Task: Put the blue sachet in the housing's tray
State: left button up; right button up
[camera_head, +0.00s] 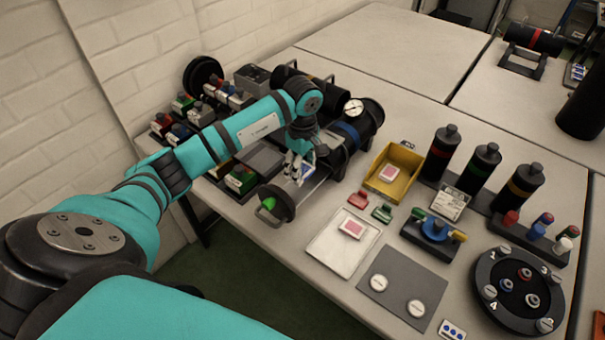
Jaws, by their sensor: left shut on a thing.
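The housing (352,134) is a black cylinder lying on the table, with a blue band and a gauge. Its round black end cap (277,203) stands pulled out toward the front, with a green piece on its handle. The pale tray (312,188) shows between cap and housing. My left gripper (299,170) is over the tray, pointing down. It is shut on the blue sachet (307,171), a small white packet with blue, partly hidden by the fingers. I cannot tell whether the sachet touches the tray. My right gripper is not in view.
A yellow bin (408,162) holds a red-marked sachet (389,173); another (352,228) lies on a white tray (328,258). Red (358,199) and green (382,213) clips lie between. Black bottles (480,168) stand right. Boxes and small parts crowd the wall side.

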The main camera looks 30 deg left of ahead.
aim_at(303, 177)
pick_arm(q)
notch_tip(303, 177, down, 4)
jog(key=shift+r+p, duration=0.15)
jog(key=shift+p, duration=0.35)
jog(key=shift+f, duration=0.3)
jog(key=o, duration=1)
jog(key=shift+c, duration=0.2)
jog(key=shift+r, duration=0.55)
notch_tip(303, 177, up, 10)
jog(key=b, duration=0.3)
jog(key=shift+r, duration=0.65)
